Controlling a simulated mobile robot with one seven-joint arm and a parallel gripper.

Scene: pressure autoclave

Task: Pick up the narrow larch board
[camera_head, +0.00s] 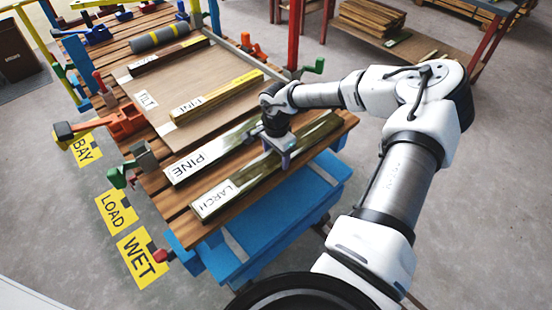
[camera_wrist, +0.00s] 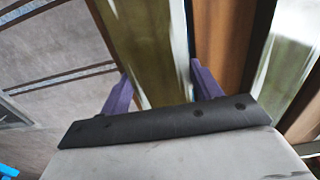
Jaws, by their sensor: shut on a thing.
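The larch board (camera_head: 262,181) is a long, narrow, greenish-brown board with a white LARCH label at its near end. It is the board closest to the front right edge of the slatted bench. My gripper (camera_head: 285,155) is over its middle, with the jaws across its width. In the wrist view, the purple fingers (camera_wrist: 163,88) stand on both sides of the larch board (camera_wrist: 150,42), shut on it. I cannot tell whether the board rests on the slats or is just clear of them.
The pine board (camera_head: 217,150) lies parallel, just behind the larch board. A fir-labelled board (camera_head: 222,93) and a grey roller (camera_head: 158,38) lie farther back on the slatted bench (camera_head: 185,222). An orange clamp (camera_head: 122,122) stands at its left edge. A blue step (camera_head: 290,205) is below.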

